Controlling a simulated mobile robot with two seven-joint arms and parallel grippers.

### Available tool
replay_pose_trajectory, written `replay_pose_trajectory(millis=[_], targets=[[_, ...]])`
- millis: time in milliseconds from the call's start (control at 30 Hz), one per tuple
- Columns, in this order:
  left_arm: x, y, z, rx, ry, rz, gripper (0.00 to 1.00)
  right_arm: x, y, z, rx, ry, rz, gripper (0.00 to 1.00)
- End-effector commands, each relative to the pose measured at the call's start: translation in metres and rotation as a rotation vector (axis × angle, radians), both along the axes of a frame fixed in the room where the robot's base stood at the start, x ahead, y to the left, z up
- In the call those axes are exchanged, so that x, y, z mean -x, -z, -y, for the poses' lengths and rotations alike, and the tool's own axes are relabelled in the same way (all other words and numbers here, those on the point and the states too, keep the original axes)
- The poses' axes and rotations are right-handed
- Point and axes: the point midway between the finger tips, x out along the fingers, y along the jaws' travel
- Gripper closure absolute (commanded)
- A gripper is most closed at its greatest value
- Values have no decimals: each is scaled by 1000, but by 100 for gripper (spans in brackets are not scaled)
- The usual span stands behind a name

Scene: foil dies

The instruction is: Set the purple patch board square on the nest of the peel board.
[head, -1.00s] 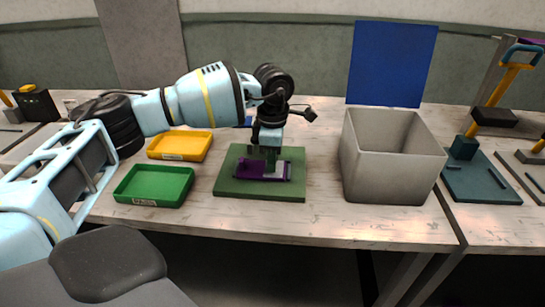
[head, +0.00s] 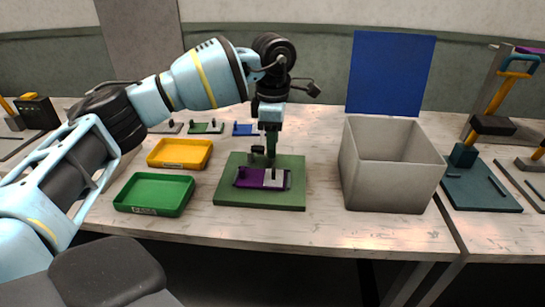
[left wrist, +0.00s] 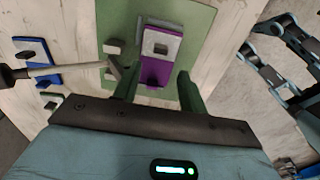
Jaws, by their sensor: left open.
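The purple patch board (head: 250,177), with a pale grey patch at its right end (head: 274,179), lies flat on the green peel board (head: 232,201). In the head view its long sides run roughly along the peel board's front edge. In the left wrist view the purple board (left wrist: 155,72) shows between my fingers, beyond their tips. The nest under it is hidden, so I cannot tell its exact seating. My left gripper (head: 271,152) is open and empty, pointing down just above the board, apart from it. My right gripper is not in view.
A yellow tray (head: 180,153) and a green tray (head: 154,194) stand to the left. A grey open box (head: 392,165) stands close on the right, with a blue panel (head: 391,72) behind. Small patch boards, including a green one (head: 206,128) and a blue one (head: 245,130), lie behind.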

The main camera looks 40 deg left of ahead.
Motion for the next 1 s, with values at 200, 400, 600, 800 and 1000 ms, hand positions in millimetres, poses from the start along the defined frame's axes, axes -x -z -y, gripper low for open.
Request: replay_pose_trajectory(millis=[200, 400, 600, 800, 1000], targets=[[0, -33, 1, 0, 2, 1, 58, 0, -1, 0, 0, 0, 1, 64], [0, -43, 1, -1, 2, -1, 58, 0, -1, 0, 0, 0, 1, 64], [0, -44, 1, -1, 2, -1, 58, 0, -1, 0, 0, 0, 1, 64], [0, -43, 1, -1, 2, -1, 58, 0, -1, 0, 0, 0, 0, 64], [0, -43, 1, -1, 2, -1, 58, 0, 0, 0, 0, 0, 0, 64]])
